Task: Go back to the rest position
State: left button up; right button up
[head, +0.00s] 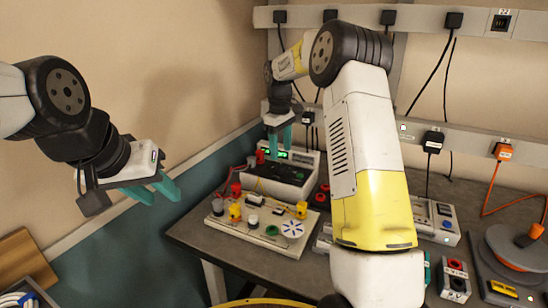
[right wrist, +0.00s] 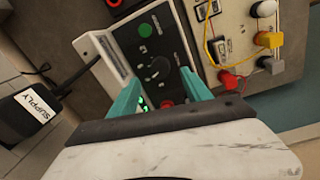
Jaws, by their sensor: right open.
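My left gripper (head: 163,197) hangs in the air at the left of the head view, in front of the wall and left of the bench. Its two teal fingers are apart with nothing between them. My right arm reaches over the bench, and my right gripper (head: 280,148) is above the power supply unit (head: 290,172) at the back. In the right wrist view the right gripper (right wrist: 160,90) is open and empty, its teal fingers apart over the unit's dark panel (right wrist: 155,55) with its knobs.
A circuit board (head: 258,228) with coloured parts and wires lies at the bench's left front. A cable reel (head: 515,255) stands at the right. Wall sockets with hanging cords (head: 432,140) line the back. A black plug labelled SUPPLY (right wrist: 35,110) shows in the right wrist view.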

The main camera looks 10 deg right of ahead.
jog(key=shift+r, duration=0.8)
jog(key=shift+s, duration=0.1)
jog(key=shift+s+r, duration=0.2)
jog(key=shift+r, duration=0.15)
jog(key=s+r+m+t+y, duration=0.1)
jog(key=s+r+m, duration=0.1)
jog(key=s+r, duration=0.45)
jog(key=s+r+m+t, duration=0.2)
jog(key=s+r, duration=0.2)
jog(key=s, duration=0.5)
jog(key=s+f+m+t, duration=0.1)
jog(key=s+m, duration=0.1)
jog(key=s, duration=0.8)
jog(key=s+f+m+t+y, duration=0.1)
jog(key=s+m, duration=0.1)
jog(key=s, duration=0.8)
jog(key=shift+f+t+y, duration=0.3)
jog(key=shift+t, duration=0.1)
